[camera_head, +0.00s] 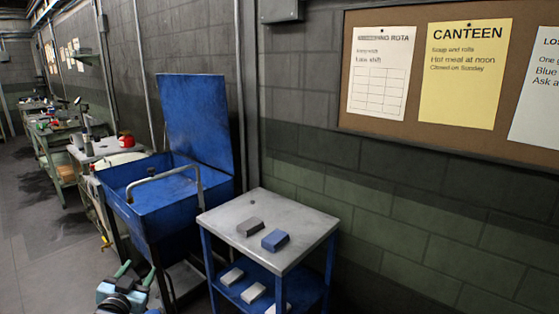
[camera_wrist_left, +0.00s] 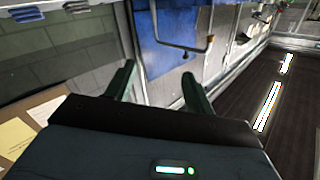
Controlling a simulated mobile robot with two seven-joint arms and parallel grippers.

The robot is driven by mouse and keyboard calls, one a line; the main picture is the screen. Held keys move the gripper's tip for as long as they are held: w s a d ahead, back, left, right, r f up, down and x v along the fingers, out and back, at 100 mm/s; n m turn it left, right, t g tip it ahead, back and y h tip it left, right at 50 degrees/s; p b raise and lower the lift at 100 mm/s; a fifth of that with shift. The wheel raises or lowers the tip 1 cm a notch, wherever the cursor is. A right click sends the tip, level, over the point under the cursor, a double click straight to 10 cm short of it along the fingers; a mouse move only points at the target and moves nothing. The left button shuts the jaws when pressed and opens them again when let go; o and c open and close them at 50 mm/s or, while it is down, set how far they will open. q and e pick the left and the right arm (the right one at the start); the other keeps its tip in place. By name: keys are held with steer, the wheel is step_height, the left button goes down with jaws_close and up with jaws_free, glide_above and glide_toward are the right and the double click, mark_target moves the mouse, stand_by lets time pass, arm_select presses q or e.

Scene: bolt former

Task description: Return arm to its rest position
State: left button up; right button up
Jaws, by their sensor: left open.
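My left gripper (camera_head: 136,271) is at the bottom left of the head view, with its two green fingers pointing up and apart. It is open and nothing shows between the fingers. In the left wrist view the same open fingers (camera_wrist_left: 158,75) stand apart, with empty space between them. In the head view the gripper is in front of the blue tank and left of the small table, apart from both. My right gripper is in neither view.
A blue tank (camera_head: 156,197) with a raised lid (camera_head: 194,112) and a bent metal tube stands ahead. Beside it, a small metal-topped table (camera_head: 300,219) carries a grey block (camera_head: 250,227) and a blue block (camera_head: 275,240). Open floor (camera_head: 45,255) lies at left.

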arm_select(q)
steer(key=s+d+f+g+h, duration=0.1)
steer(key=s+d+f+g, duration=0.25)
steer(key=s+f, duration=0.55)
steer(key=s+d+f+g, duration=0.2)
steer(key=s+d+f, duration=0.2)
steer(key=s+f, duration=0.5)
steer(key=s+d+f+g, duration=0.1)
steer(key=s+d+f, duration=0.1)
steer(key=s, duration=0.7)
steer(key=s+d+f+g+h, duration=0.1)
steer(key=s+d, duration=0.3)
steer(key=s, duration=0.6)
steer(key=s+d+f+n+g, duration=0.1)
steer(key=s+d+f, duration=0.2)
steer(key=s, duration=0.6)
steer(key=shift+s+d+f+h, duration=0.15)
steer(key=shift+d+f+h, duration=0.05)
steer(key=shift+d+h, duration=0.1)
